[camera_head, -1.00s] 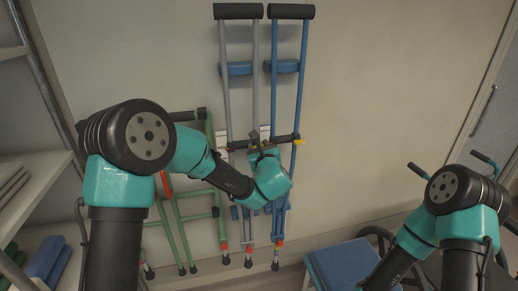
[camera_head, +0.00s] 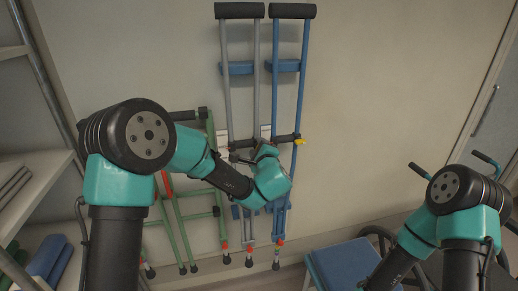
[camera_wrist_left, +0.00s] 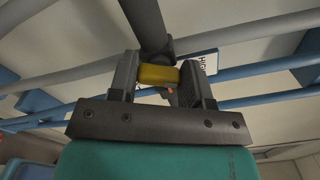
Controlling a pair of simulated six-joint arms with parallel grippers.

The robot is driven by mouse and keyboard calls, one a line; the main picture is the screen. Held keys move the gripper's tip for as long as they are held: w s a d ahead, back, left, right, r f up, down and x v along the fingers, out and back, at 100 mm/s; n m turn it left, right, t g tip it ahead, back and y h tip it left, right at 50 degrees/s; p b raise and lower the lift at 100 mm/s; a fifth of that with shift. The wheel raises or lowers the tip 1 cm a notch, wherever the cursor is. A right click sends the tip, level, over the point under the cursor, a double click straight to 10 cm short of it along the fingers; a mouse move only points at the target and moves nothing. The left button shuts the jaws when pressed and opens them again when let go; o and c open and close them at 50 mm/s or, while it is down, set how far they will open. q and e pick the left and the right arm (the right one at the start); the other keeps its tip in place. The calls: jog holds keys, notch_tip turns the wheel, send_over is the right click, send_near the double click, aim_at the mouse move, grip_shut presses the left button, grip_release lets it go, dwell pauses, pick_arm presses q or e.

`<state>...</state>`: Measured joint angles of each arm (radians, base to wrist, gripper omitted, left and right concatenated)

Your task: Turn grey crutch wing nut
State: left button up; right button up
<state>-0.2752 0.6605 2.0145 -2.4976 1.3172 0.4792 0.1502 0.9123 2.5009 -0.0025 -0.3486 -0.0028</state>
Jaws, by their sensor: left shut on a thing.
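The grey crutch (camera_head: 227,95) leans upright against the wall, left of a blue crutch (camera_head: 302,90). In the left wrist view a yellow wing nut (camera_wrist_left: 158,75) sits at the end of a dark handle bar (camera_wrist_left: 146,25), between the two fingers of my left gripper (camera_wrist_left: 160,66). The fingers are shut on it. In the head view my left gripper (camera_head: 258,148) is at the grey crutch's handgrip height, and its wrist hides the nut there. A second yellow wing nut (camera_head: 299,142) shows on the blue crutch. My right gripper is out of view.
A green crutch or frame (camera_head: 183,235) stands left of the grey one. Shelves (camera_head: 30,190) line the left side. A blue-seated chair (camera_head: 350,262) and a wheelchair (camera_head: 388,240) stand lower right. The wall right of the crutches is bare.

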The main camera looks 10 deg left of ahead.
pick_arm(q)
jog(key=n, duration=0.5)
jog(key=shift+f+n, duration=0.1)
jog(key=shift+n, duration=0.2)
jog(key=n, duration=0.4)
jog(key=shift+f+n, duration=0.1)
jog(key=shift+n, duration=0.3)
jog(key=o, duration=0.9)
jog(key=v, duration=1.7)
jog(key=shift+s+d, duration=0.1)
jog(key=shift+s, duration=0.1)
